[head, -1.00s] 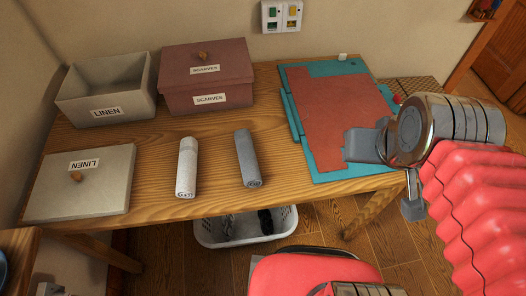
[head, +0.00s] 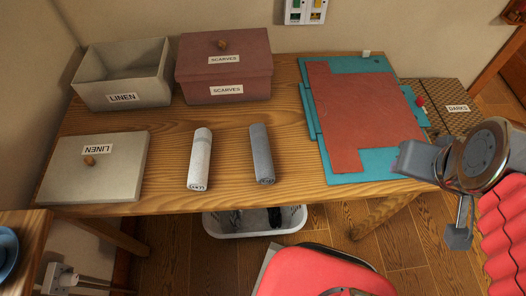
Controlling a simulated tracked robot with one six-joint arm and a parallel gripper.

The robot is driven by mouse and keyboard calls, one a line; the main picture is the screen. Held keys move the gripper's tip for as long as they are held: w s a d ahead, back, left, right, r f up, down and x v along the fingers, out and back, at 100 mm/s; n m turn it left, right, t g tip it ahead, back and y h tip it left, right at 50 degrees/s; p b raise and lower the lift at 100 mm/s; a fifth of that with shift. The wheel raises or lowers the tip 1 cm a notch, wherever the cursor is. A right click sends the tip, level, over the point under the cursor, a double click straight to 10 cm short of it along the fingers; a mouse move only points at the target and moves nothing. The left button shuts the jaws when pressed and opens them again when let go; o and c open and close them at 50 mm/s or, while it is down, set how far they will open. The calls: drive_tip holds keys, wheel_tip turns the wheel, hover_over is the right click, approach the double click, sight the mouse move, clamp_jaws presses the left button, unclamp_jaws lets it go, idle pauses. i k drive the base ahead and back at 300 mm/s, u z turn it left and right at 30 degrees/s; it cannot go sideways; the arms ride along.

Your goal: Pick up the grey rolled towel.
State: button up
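Two rolled towels lie side by side on the wooden table. The right one is a darker slate-grey roll (head: 262,154) with a small label on its near end. The left one is a pale whitish-grey roll (head: 200,158), also with lettering on its near end that is too small to read surely. My gripper (head: 438,200) is at the right, beyond the table's front right corner and well apart from both rolls. Its two fingers are spread and nothing is between them.
An open linen box (head: 125,92) and a closed scarves box (head: 224,82) stand behind the rolls. The linen lid (head: 95,167) lies left. A red sheet on a teal mat (head: 345,178) lies right. A white basket (head: 225,224) is below the front edge.

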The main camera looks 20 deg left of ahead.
sight(263, 163)
drive_tip(key=z, duration=0.05)
drive_tip(key=k, duration=1.65)
drive_tip(key=u, duration=1.25)
drive_tip(key=i, duration=1)
drive_tip(key=u, duration=0.1)
